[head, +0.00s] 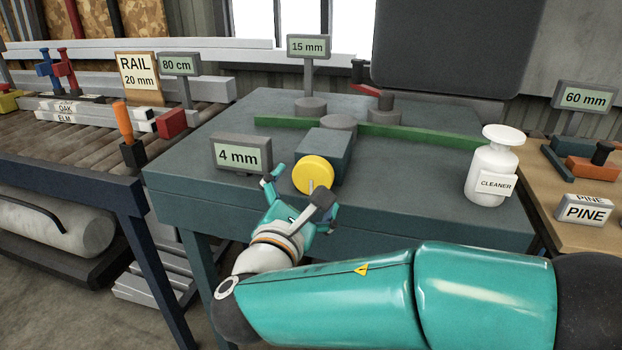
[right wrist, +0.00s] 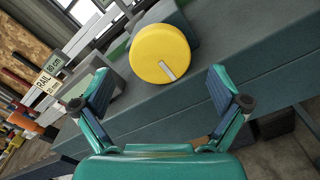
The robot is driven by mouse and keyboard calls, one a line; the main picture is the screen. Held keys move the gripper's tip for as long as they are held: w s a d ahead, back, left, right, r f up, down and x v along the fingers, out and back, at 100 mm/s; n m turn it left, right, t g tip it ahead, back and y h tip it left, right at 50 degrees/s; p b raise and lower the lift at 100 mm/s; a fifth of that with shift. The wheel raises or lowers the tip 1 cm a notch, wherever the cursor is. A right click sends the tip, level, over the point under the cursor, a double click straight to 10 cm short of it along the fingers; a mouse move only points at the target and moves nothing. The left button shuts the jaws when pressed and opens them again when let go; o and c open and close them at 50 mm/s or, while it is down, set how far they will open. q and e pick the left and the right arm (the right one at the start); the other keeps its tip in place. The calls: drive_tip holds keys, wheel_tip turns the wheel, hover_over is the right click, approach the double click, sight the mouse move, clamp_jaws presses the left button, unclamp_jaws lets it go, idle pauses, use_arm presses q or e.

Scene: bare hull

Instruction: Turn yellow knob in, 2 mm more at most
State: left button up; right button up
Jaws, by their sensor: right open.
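The yellow knob (head: 314,174) is a round disc on the front of a grey-green block (head: 323,146) on the table. A pale line marks its face; in the right wrist view the knob (right wrist: 161,50) shows the line pointing down and slightly right. A display reading 4 mm (head: 240,155) stands left of the knob. My right gripper (head: 294,190) is just in front of the knob, open and empty. In the right wrist view its two fingers (right wrist: 163,92) are spread apart, below and to either side of the knob, not seen touching it. My left gripper is out of view.
A green bar (head: 400,133) crosses the table behind the block. A display reading 15 mm (head: 308,47) stands at the back. A white cleaner bottle (head: 489,165) stands right. A roller bench with an orange-handled tool (head: 122,122) is left. A side table (head: 585,225) holds pine pieces.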

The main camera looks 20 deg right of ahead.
drive_tip(key=v, duration=0.3)
drive_tip(key=shift+s+r, duration=0.2)
